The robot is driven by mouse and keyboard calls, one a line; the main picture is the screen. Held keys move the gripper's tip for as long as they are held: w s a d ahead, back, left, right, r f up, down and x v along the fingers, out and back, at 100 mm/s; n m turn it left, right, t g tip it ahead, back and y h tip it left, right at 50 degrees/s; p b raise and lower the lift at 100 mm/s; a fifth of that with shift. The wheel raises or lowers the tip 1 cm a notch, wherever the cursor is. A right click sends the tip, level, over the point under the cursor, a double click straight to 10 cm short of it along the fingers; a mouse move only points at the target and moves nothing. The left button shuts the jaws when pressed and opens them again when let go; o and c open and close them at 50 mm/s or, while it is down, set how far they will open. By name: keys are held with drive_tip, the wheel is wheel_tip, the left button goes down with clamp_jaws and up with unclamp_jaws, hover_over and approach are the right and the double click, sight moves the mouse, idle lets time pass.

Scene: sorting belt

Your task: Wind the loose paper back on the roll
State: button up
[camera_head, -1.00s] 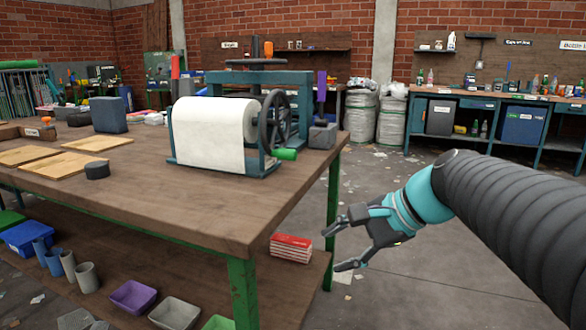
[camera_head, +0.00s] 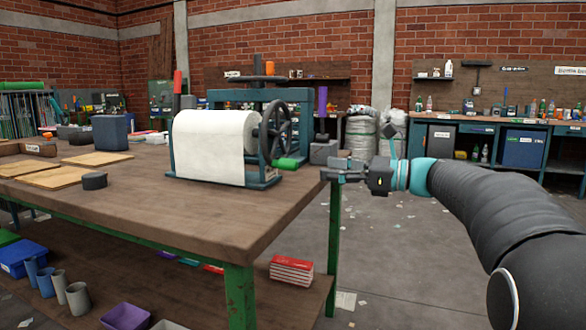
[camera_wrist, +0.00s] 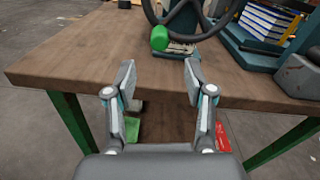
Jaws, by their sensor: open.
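The white paper roll (camera_head: 222,133) sits in a blue-green stand on the wooden table, and a loose sheet hangs down its front. A dark spoked handwheel (camera_head: 276,130) is on the roll's right end, with a green handle (camera_head: 285,163) low on its rim. In the wrist view the green handle (camera_wrist: 160,38) shows ahead, beyond the fingertips, with part of the wheel (camera_wrist: 186,22). My gripper (camera_head: 328,176) is open and empty near the table's right edge, to the right of the handle. Its two fingers (camera_wrist: 159,80) stand apart in the wrist view. The roll itself is outside the wrist view.
The wooden table (camera_head: 150,210) has a clear front right area. A press frame (camera_head: 262,97) stands behind the roll, and a grey block with a purple handle (camera_head: 322,103) is at the right edge. Red books (camera_head: 291,271) lie on the lower shelf.

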sight(297, 165)
drive_tip(key=x, duration=0.9)
drive_tip(key=shift+w+a+b, duration=0.15)
drive_tip(key=shift+a+b, duration=0.2)
clamp_jaws()
